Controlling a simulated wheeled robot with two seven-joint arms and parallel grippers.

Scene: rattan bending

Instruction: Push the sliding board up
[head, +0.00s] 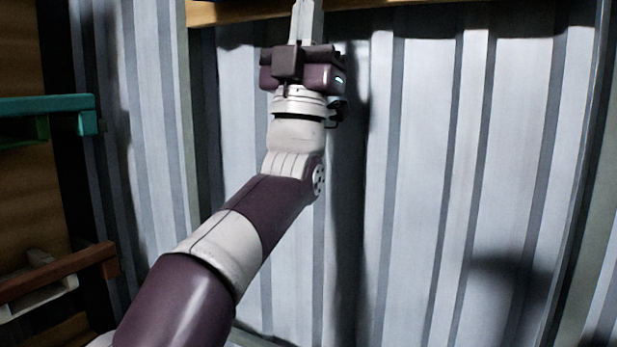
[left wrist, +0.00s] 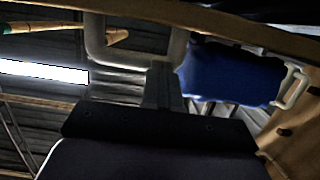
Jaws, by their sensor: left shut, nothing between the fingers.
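A wooden board edge (head: 225,12) runs across the top of the head view, above a grey corrugated metal panel (head: 430,170). I cannot tell for certain which of these is the sliding board. My left arm reaches up in front of the panel. My left gripper (head: 307,8) is shut and empty at the top edge of the head view, overlapping the wooden edge. Whether it touches the wood cannot be told. In the left wrist view the shut fingers (left wrist: 163,85) point up below a wooden beam (left wrist: 215,27). My right gripper is not in view.
A teal bar (head: 45,106) and a brown-red bar (head: 60,272) stick out at the left. The left wrist view shows a blue object (left wrist: 235,75), a pale bent tube (left wrist: 97,45) and a ceiling light (left wrist: 40,72). The panel's right side is clear.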

